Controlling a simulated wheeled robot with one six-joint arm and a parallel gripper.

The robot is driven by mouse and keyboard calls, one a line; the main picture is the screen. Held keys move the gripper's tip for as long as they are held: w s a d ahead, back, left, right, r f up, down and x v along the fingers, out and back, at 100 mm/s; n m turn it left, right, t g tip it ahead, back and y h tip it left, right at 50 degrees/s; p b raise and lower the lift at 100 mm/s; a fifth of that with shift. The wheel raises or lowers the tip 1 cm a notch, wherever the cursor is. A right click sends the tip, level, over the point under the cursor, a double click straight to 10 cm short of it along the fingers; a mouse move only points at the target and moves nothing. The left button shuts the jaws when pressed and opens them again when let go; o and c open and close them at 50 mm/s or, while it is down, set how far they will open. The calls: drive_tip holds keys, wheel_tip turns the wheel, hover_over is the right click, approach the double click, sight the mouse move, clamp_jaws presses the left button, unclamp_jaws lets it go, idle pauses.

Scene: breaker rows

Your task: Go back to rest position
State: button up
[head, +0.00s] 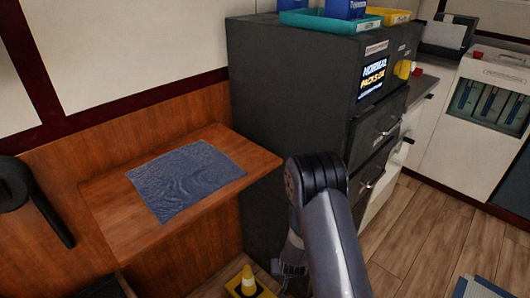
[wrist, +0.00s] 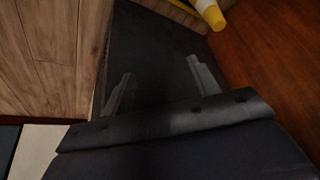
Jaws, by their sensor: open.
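My gripper (wrist: 160,85) shows in the wrist view with its two grey fingers spread apart and nothing between them. Behind the fingers is a dark, flat surface. In the head view my arm reaches up from the bottom, bends at its dark joint and goes down behind it. The gripper end, low beside the dark cabinet (head: 285,95), is mostly hidden by the arm.
A wooden shelf (head: 115,215) with a blue cloth (head: 190,178) juts out at left. A yellow cone (head: 248,280) stands low near my arm and shows in the wrist view (wrist: 210,14). The cabinet has drawers with handles (head: 376,180).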

drive_tip(key=d+r+p, duration=0.2)
drive_tip(key=r+p, duration=0.5)
drive_tip(key=r, duration=0.5)
drive_tip(key=s+d+r+p, duration=0.1)
drive_tip(key=d+r+p, duration=0.2)
drive_tip(key=r+p, duration=0.4)
drive_tip(key=s+d+r+p, duration=0.1)
drive_tip(key=d+r+p, duration=0.2)
drive_tip(key=r+p, duration=0.5)
wheel_tip(320, 180, up, 11)
drive_tip(key=shift+f, duration=0.2)
drive_tip(key=shift+d, duration=0.1)
